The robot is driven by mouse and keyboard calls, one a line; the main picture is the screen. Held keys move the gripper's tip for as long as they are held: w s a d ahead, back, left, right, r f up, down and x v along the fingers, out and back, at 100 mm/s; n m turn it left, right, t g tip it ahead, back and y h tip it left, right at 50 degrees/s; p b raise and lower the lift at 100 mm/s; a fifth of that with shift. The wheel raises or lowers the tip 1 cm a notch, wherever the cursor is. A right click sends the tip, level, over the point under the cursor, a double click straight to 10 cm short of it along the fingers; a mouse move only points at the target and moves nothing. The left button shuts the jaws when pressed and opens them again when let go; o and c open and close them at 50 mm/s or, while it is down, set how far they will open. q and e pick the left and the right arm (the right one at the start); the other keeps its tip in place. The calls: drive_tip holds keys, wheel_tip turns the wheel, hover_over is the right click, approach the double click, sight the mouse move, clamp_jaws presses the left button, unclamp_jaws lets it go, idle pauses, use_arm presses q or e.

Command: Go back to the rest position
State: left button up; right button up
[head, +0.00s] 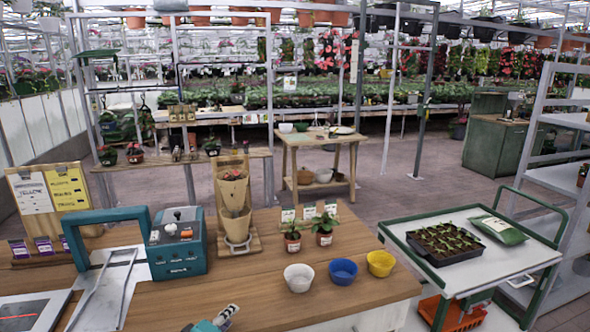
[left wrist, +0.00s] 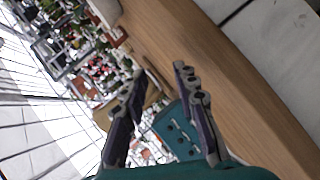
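My left gripper (head: 215,322) shows only in part at the bottom edge of the head view, in front of the wooden counter (head: 215,292). In the left wrist view its two dark fingers (left wrist: 160,75) are spread apart with nothing between the tips. The blue-green machine (left wrist: 177,132) shows behind the fingers there, apart from them. My right gripper is in neither view.
The blue-green machine (head: 178,245) stands on the counter, left of a wooden stand (head: 236,210). White (head: 298,278), blue (head: 343,271) and yellow (head: 381,263) bowls stand near the front right edge. A cart (head: 470,268) with a seedling tray (head: 443,243) is at right.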

use_arm(q)
drive_tip(key=s+f+m+g+y, duration=0.3)
drive_tip(key=s+m, duration=0.8)
drive_tip(key=s, duration=1)
drive_tip(key=g, duration=0.2)
drive_tip(key=shift+a+f+g, duration=0.2)
drive_tip(key=shift+a+g, duration=0.15)
drive_tip(key=shift+g, duration=0.05)
